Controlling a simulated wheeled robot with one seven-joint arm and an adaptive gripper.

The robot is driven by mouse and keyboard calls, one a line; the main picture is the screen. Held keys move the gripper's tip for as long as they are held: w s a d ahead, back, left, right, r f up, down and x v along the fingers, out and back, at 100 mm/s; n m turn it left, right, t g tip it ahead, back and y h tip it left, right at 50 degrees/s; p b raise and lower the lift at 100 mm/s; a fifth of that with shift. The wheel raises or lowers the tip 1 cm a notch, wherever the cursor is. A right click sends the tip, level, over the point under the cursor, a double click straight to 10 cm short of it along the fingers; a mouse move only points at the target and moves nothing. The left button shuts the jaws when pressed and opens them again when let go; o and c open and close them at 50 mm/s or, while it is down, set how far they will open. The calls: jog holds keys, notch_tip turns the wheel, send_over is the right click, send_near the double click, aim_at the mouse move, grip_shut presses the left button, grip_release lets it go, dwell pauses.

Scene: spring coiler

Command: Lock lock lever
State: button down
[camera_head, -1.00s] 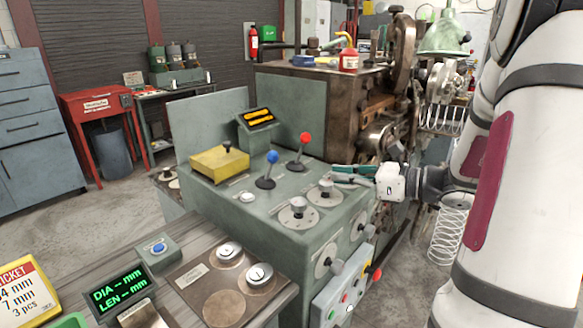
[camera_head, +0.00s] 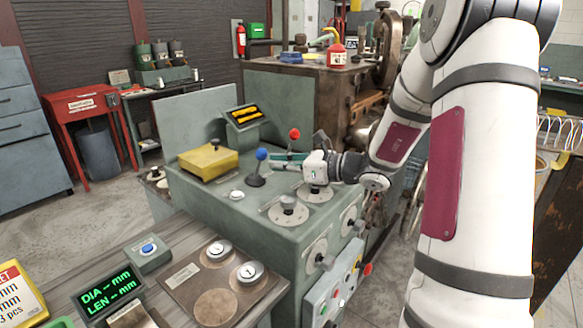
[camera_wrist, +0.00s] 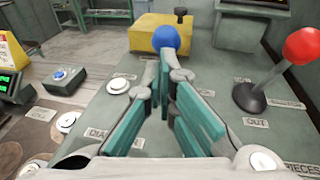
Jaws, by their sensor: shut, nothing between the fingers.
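A blue-knobbed lever (camera_head: 261,155) and a red-knobbed lever (camera_head: 294,134) stand on the grey-green console (camera_head: 220,205); I cannot read which one is the lock lever. My gripper (camera_head: 277,160) is shut and empty above the console, with its teal fingers pointing left at the blue knob. In the wrist view the fingertips (camera_wrist: 169,63) are just in front of the blue knob (camera_wrist: 166,40); I cannot tell if they touch. The fingers hide the blue lever's shaft there. The red lever (camera_wrist: 280,72) leans to the right of the fingers, near an "OUT" label.
A yellow box (camera_head: 208,162) with a black knob sits on the console behind the blue lever. Round dials (camera_head: 288,212) are below my gripper. A lit display (camera_head: 243,116) is at the back. A dark bench with a DIA/LEN readout (camera_head: 108,289) is in front at left.

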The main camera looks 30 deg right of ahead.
aim_at(264, 149)
jog(key=shift+w+a+r, duration=0.1)
jog(key=shift+w, duration=0.05)
dwell(0.3)
jog(key=shift+w+r+g+p, duration=0.2)
jog(key=shift+r+g+p, duration=0.1)
jog(key=shift+p, duration=0.4)
jog(key=shift+w+a+r+g+h+p, duration=0.2)
jog(key=shift+g+h+p, duration=0.1)
jog(key=shift+p, duration=0.25)
jog(key=p, duration=0.1)
jog(key=w+r+g+p, duration=0.1)
jog(key=p, duration=0.1)
jog(key=shift+a+r+h, duration=0.1)
jog(key=shift+a+h, duration=0.15)
jog(key=shift+h, duration=0.05)
jog(key=shift+w+a+r+g+p, duration=0.2)
jog(key=shift+w+r+g+p, duration=0.25)
jog(key=shift+g+p, duration=0.5)
jog(key=shift+w+a+m+g+h+p, duration=0.25)
jog(key=shift+w+g+h+p, duration=0.25)
jog(key=shift+w+p, duration=0.25)
jog(key=shift+w, duration=0.3)
jog(key=shift+w+a+r+b, duration=0.1)
jog(key=shift+w+a+b, duration=0.1)
jog(key=shift+w, duration=0.35)
jog(key=shift+w+a+r+b, duration=0.1)
jog(key=shift+w+a, duration=0.05)
jog(key=shift+w, duration=0.4)
